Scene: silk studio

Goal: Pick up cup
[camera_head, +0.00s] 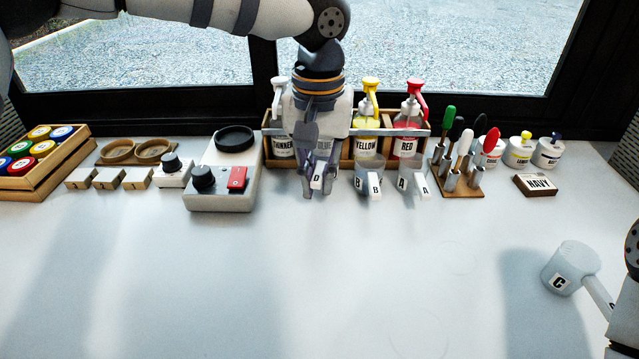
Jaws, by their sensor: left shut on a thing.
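My left gripper (316,183) points down at the middle of the bench and is shut on the cup marked D (318,181). Its fingers and palm hide most of that cup, so I cannot tell if it touches the bench. Clear cup B (370,170) and clear cup A (411,172) stand to its right, handles toward me. A grey-white cup marked C (571,266) is at the lower right, tilted, its handle running to the right edge. Part of my right arm shows there; its gripper is out of view.
A wooden rack (346,150) with pump bottles stands behind the cups. A scale-like device (224,178) with a red switch is to the left. A tool stand (459,185) and a NAVY block (535,185) are to the right.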

